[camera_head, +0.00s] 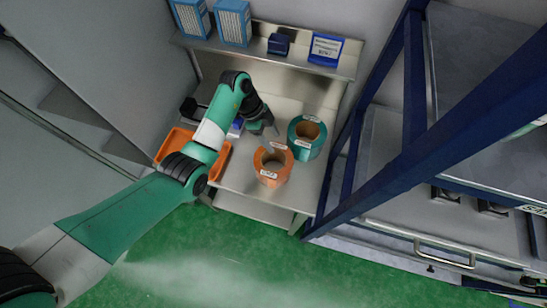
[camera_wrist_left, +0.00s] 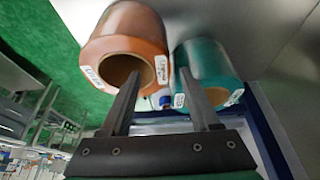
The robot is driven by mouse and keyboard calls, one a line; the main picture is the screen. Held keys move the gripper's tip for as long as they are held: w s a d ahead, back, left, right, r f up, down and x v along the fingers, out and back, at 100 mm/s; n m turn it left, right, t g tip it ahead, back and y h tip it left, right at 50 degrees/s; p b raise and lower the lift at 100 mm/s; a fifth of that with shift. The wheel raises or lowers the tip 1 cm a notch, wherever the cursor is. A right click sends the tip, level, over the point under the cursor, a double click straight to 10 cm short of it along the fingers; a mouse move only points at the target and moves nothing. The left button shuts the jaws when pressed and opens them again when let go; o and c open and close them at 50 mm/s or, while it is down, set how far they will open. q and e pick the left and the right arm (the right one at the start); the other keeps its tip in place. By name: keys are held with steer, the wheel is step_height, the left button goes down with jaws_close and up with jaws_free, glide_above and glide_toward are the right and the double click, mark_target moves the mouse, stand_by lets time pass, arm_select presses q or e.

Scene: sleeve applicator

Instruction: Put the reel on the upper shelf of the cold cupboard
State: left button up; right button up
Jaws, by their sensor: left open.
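An orange reel (camera_head: 272,168) with white labels stands on the metal bench, its open core facing up. A teal reel (camera_head: 306,138) stands just behind it to the right. My left gripper (camera_head: 270,130) is above the bench, at the far left edge of the orange reel. In the left wrist view its two fingers (camera_wrist_left: 157,92) are apart, with nothing clearly held between them. There the orange reel (camera_wrist_left: 128,45) is behind the left finger and the teal reel (camera_wrist_left: 208,70) behind the right. Contact cannot be told. I cannot clearly identify the cold cupboard. My right gripper is not in view.
An orange tray (camera_head: 221,163) lies on the bench under my left arm. A shelf (camera_head: 262,55) above the bench carries blue boxes (camera_head: 234,22) and a blue sign (camera_head: 325,49). A blue-framed rack (camera_head: 405,155) with metal shelves stands close on the right. Green floor lies in front.

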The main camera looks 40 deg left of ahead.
mark_target(278, 146)
arm_select(q)
steer(key=x, duration=0.2)
steer(key=b+x, duration=0.1)
steer(key=x, duration=0.1)
steer(key=shift+w+d+f, duration=0.15)
steer(key=shift+d+f, duration=0.15)
steer(key=shift+d, duration=0.05)
steer(key=shift+r, duration=0.1)
jaws_close()
stand_by(0.9)
